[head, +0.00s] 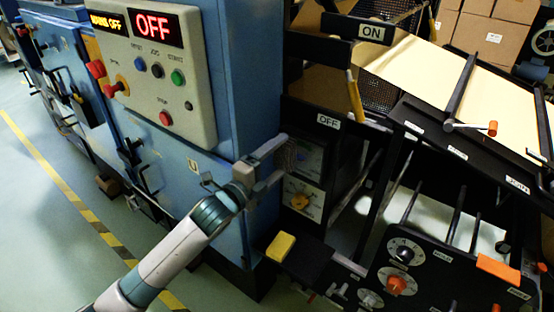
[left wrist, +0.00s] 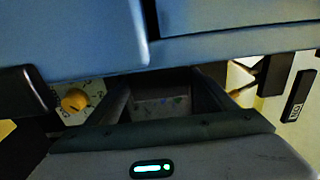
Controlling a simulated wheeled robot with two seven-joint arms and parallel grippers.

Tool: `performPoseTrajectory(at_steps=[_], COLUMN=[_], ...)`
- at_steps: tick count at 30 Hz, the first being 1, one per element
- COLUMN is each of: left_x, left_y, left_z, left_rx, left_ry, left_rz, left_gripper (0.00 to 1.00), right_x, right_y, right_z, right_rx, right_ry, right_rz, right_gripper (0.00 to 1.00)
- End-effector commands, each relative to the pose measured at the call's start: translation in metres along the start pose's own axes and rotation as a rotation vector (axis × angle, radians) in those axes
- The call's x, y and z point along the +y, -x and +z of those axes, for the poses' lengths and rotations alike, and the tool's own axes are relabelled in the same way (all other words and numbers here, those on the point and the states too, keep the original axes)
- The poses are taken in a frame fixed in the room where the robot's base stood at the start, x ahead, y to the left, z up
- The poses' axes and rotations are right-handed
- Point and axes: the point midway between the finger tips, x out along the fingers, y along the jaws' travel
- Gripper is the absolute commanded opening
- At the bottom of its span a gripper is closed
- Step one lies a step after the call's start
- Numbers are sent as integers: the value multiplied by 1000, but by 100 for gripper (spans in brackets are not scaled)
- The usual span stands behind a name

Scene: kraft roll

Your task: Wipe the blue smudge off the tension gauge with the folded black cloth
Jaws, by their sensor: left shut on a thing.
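My left gripper (head: 277,160) reaches in from the lower left and is at the left side of the tension gauge (head: 311,158), a dark-framed panel with a dull bluish face. The gripper partly covers it. The fingers are shut on a dark speckled piece, which I take for the folded black cloth (head: 286,155). In the left wrist view the cloth (left wrist: 160,105) shows between the two dark fingers (left wrist: 160,100). I cannot make out the smudge's edges, or whether cloth and gauge touch. My right gripper is not in view.
A yellow block (head: 280,247) lies on a dark ledge below. A blue machine cabinet (head: 215,185) stands close left. A black control panel (head: 420,265) and rods crowd the right. The floor at left is clear.

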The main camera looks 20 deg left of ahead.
Motion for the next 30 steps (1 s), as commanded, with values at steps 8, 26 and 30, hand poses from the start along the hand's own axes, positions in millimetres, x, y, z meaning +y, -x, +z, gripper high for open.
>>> performPoseTrajectory(at_steps=[8,26,30], left_x=[0,-1,0], left_y=[-3,-1,-1], left_z=[-1,-35,-38], left_rx=[1,1,1], left_ry=[0,1,0], left_rz=[-1,0,0], left_gripper=[60,60,60], right_x=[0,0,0], right_y=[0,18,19], right_z=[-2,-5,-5], right_rx=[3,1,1], right_ry=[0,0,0], right_rz=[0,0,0], right_gripper=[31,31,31])
